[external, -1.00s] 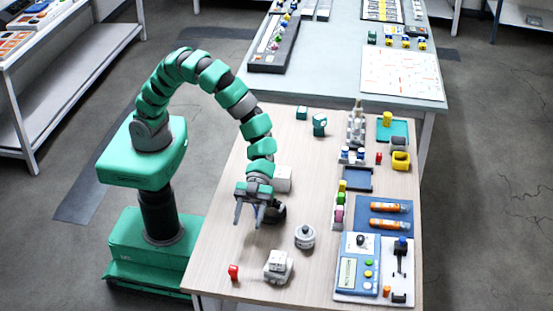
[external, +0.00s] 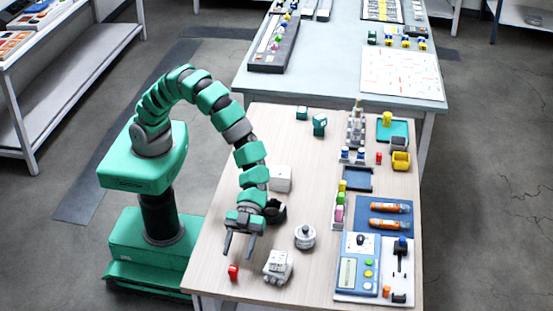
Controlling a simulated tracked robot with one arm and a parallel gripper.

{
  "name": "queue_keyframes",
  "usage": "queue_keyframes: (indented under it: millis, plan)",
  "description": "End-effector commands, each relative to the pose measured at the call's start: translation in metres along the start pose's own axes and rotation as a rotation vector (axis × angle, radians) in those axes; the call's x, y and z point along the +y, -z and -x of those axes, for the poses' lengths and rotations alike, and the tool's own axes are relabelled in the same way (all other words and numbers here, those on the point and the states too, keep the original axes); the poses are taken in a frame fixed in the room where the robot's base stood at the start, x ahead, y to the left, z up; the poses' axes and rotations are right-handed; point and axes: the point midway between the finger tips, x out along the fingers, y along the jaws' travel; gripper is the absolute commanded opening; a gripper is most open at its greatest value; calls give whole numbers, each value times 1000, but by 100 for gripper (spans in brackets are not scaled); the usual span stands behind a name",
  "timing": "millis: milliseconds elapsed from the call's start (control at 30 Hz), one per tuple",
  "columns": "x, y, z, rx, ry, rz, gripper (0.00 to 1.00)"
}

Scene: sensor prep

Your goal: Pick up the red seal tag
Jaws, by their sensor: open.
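The red seal tag (external: 233,272) is a small red piece near the front left edge of the wooden table (external: 305,165). My gripper (external: 237,251) is open, with its two dark fingers pointing down. It is just behind the tag in the picture, and nothing shows between the fingers. The tag is in clear view just below the fingertips in the picture. I cannot tell how high the fingertips are above the table. Another small red piece (external: 379,158) is on the right side of the table.
A white device (external: 278,266) stands close to the right of the tag. A round grey-white part (external: 305,236) is beyond it. A black ring-like part (external: 276,210) and a white box (external: 281,178) are beside my arm. A blue-and-white panel (external: 360,266) fills the front right.

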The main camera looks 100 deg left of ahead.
Motion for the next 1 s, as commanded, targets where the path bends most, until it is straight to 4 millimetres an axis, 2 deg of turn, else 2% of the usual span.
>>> queue_keyframes:
  millis: [100,300,600,633,800,1000]
  plan:
    - [2,-5,-18,0,-2,0,49]
    - [1,-5,-40,-1,-1,0,49]
    - [1,-4,-43,-1,1,1,49]
    - [1,-4,-43,-1,1,1,46]
    - [1,-4,-43,-1,1,1,2]
    - [1,-4,-43,-1,1,1,2]
